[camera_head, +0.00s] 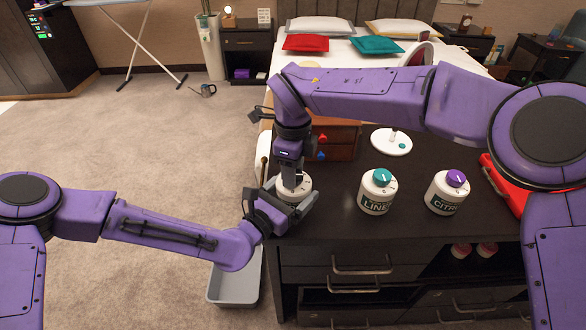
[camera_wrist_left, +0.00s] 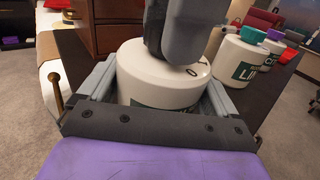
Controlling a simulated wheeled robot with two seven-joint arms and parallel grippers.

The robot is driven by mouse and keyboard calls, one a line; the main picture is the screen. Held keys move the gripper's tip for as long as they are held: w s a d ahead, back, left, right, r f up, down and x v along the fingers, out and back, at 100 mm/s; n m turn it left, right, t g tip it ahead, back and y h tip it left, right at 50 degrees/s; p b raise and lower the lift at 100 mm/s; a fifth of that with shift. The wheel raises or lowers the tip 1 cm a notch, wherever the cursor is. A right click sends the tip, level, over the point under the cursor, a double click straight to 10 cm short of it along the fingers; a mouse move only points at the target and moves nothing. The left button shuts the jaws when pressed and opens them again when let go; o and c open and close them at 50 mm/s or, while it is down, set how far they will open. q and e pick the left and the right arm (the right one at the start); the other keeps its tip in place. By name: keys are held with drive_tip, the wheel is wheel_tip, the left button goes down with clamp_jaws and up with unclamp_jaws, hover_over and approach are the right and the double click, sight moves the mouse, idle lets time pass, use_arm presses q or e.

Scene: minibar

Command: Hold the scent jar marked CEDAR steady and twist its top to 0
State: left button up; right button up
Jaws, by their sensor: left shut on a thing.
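A white jar (camera_head: 302,186) with a dark label stands at the left edge of the dark counter. The label is mostly hidden, so its name cannot be read. My left gripper (camera_head: 291,203) is shut around the jar's body from the front. In the left wrist view the jar (camera_wrist_left: 140,80) sits between its two fingers, and a 0 mark shows on the jar's upper face. My right gripper (camera_head: 291,184) points down over the jar's top from above. Its dark fingers (camera_wrist_left: 175,45) hide the knob, and I cannot tell whether they are closed on it.
Right of the held jar stand the LINEN jar (camera_head: 376,199) with a teal knob and the CITRUS jar (camera_head: 445,198) with a purple knob. Behind are a small wooden drawer box (camera_head: 340,137) and a white round base (camera_head: 391,144). A grey bin (camera_head: 236,283) stands below the counter's left edge.

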drive_tip(key=c, duration=0.4)
drive_tip(key=m, duration=0.3)
drive_tip(key=shift+w+m, duration=0.1)
drive_tip(key=shift+m, duration=0.3)
drive_tip(key=m, duration=0.4)
drive_tip(key=shift+m, duration=0.3)
drive_tip(key=m, duration=0.4)
drive_tip(key=shift+d+m, duration=0.1)
drive_tip(key=shift+m, duration=0.2)
drive_tip(key=shift+w+d+m, duration=0.1)
drive_tip(key=shift+m, duration=2.4)
